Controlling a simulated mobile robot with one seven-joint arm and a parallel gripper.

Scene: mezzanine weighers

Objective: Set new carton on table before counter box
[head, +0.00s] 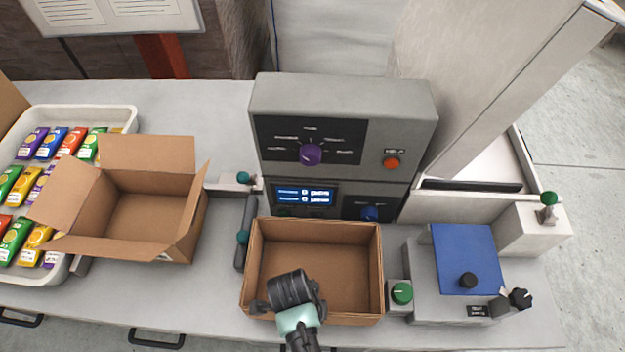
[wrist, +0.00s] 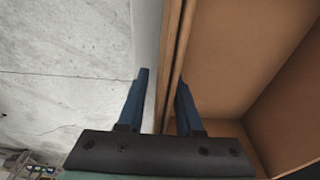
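An open brown carton (head: 335,262) without raised flaps stands upright on the grey table (head: 215,310), directly before the grey counter box (head: 345,100) with its purple knob and lit display. My gripper (head: 292,290) is over the carton's near left part and hides some of its near wall. In the wrist view, my gripper's two blue fingers (wrist: 163,88) straddle a carton wall (wrist: 175,65), one inside and one outside. A strip of grey shows between the outer finger and the wall, so the fingers look open.
A second carton (head: 150,210) with spread flaps stands left, by a white tray (head: 95,112) of colourful packets. A green button (head: 402,292) and a blue-topped unit (head: 465,255) sit close to the right. A dark roller (head: 245,232) lies left of the near carton.

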